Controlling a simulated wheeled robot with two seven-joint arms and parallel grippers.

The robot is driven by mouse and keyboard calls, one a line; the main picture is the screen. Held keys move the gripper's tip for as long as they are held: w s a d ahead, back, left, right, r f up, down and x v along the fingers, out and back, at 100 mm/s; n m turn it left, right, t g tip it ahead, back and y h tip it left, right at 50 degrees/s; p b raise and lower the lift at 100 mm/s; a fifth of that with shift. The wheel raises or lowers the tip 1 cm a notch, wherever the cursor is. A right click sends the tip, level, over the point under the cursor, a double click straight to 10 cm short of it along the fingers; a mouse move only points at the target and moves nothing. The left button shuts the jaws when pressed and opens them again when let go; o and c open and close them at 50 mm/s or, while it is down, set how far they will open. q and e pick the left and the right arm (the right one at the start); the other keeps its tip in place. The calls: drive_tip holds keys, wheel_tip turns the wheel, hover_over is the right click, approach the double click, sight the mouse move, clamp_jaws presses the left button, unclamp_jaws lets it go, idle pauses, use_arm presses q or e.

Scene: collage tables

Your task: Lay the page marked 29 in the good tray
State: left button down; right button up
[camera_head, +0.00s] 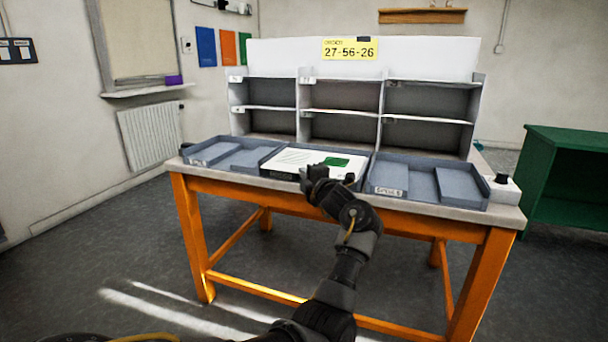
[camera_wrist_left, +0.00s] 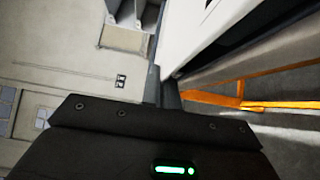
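My left gripper (camera_head: 314,178) is at the front edge of the white board (camera_head: 292,160) in the middle of the table; the board carries a dark green patch. In the left wrist view the gripper's dark fingers (camera_wrist_left: 164,92) look close together beside a white surface, and I cannot tell whether anything is between them. A blue-grey tray (camera_head: 459,185) with a small, hard-to-read label is on the right, and another labelled tray (camera_head: 254,143) is on the left. I cannot make out which is the good tray. No page marked 29 is readable. My right gripper is not in view.
A grey shelf rack (camera_head: 302,107) with several compartments stands behind the trays, under a yellow sign (camera_head: 349,49) reading 27-56-26. The table (camera_head: 484,238) has orange legs. A small white box with a black knob (camera_head: 502,179) sits at its right end. A green cabinet (camera_head: 571,139) stands at right.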

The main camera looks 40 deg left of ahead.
use_arm(q)
drive_tip(key=c, duration=1.6)
unclamp_jaws()
drive_tip(key=p+v, duration=0.1)
drive_tip(key=v, duration=0.9)
drive_tip(key=shift+s+d+p, duration=0.2)
drive_tip(key=shift+d+p, duration=0.1)
drive_tip(key=shift+d, duration=0.05)
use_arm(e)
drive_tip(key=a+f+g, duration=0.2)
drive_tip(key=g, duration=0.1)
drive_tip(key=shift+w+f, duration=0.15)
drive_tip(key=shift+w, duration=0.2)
